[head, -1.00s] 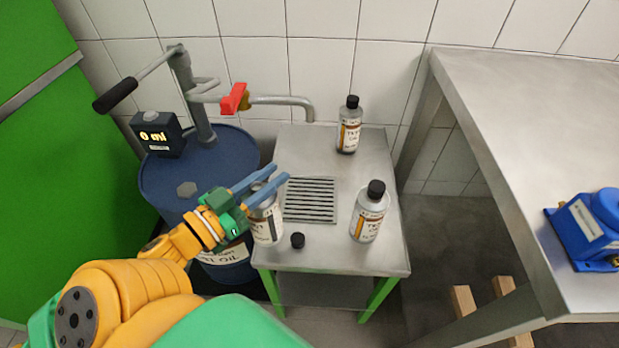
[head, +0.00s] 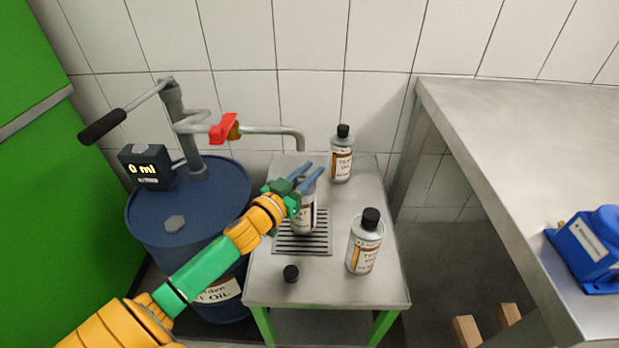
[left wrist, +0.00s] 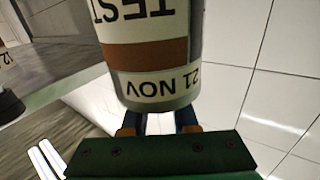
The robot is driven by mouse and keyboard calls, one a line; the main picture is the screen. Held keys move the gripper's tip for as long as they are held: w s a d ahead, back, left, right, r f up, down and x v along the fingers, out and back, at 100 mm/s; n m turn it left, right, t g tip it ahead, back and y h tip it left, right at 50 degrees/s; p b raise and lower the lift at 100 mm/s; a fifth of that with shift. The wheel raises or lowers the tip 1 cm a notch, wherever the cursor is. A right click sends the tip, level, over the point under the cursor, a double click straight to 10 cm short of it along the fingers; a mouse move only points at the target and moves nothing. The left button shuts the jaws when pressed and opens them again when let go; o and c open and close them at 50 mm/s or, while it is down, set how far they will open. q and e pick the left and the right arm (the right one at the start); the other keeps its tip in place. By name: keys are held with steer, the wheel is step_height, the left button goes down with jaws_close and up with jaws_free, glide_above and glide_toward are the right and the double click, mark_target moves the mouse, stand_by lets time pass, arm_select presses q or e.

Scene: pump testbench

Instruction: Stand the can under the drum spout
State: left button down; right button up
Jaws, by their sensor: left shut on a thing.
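My left gripper (head: 309,181) is shut on a can (head: 304,215) with a label. The can is upright over the slotted grate (head: 301,246) of the small steel table; I cannot tell whether it touches the grate. In the left wrist view the can (left wrist: 147,55) fills the space in front of the fingers, its label upside down, reading "TEST" and "21 NOV". The drum spout (head: 299,140) bends down behind and above the can. The blue drum (head: 150,218) stands left of the table. My right gripper is not in view.
Two capped cans stand on the small table, one at the back (head: 341,160) and one at the front right (head: 364,246). A loose black cap (head: 291,273) lies front left. A higher steel bench (head: 520,150) carries a blue device (head: 590,248) at the right.

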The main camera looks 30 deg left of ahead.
arm_select(q)
steer(key=shift+f, duration=0.65)
steer(key=shift+r, duration=0.1)
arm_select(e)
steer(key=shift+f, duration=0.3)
arm_select(q)
steer(key=c, duration=0.7)
jaws_free()
steer(key=shift+r, duration=0.2)
steer(key=s, duration=0.6)
steer(key=s+p, duration=0.1)
steer(key=s, duration=0.5)
steer(key=shift+a+f, duration=0.1)
steer(key=shift+a, duration=0.1)
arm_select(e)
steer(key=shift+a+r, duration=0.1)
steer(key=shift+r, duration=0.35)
